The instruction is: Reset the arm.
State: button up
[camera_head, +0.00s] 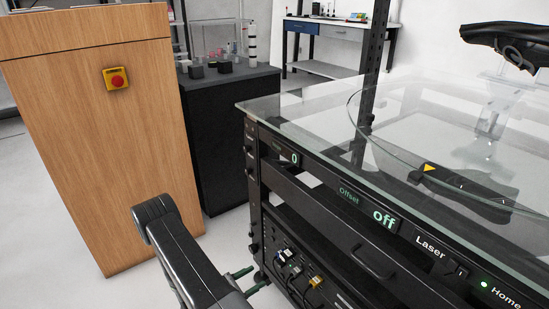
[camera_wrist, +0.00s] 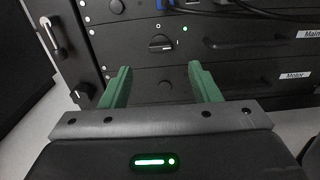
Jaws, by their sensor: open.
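My arm (camera_head: 185,255) reaches in from the bottom of the head view, low beside the black rack. My gripper (camera_wrist: 161,72) shows in the wrist view with two green fingers spread apart and nothing between them. The fingers point at the front of the rack's lower panels (camera_wrist: 230,50), near a rotary switch (camera_wrist: 161,43) and a small green light. In the head view the green fingertips (camera_head: 248,280) show near the rack's lower left corner. I cannot tell whether they touch it.
A glass-topped rack (camera_head: 290,115) with lit displays "0" and "off" fills the right. A wooden cabinet (camera_head: 100,150) with a red emergency button (camera_head: 117,81) stands left. A dark cabinet (camera_head: 225,130) stands behind. White floor (camera_head: 225,235) is free between them.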

jog(key=b+x, duration=0.2)
jog(key=x, duration=0.6)
jog(key=shift+w+d, duration=0.2)
jog(key=shift+d, duration=0.15)
jog(key=shift+w+d+r, duration=0.1)
jog(key=shift+w, duration=0.05)
jog(key=n+p, duration=0.4)
jog(key=n, duration=0.1)
send_near(278, 264)
jog(key=shift+w+v, duration=0.2)
jog(key=shift+v, duration=1.55)
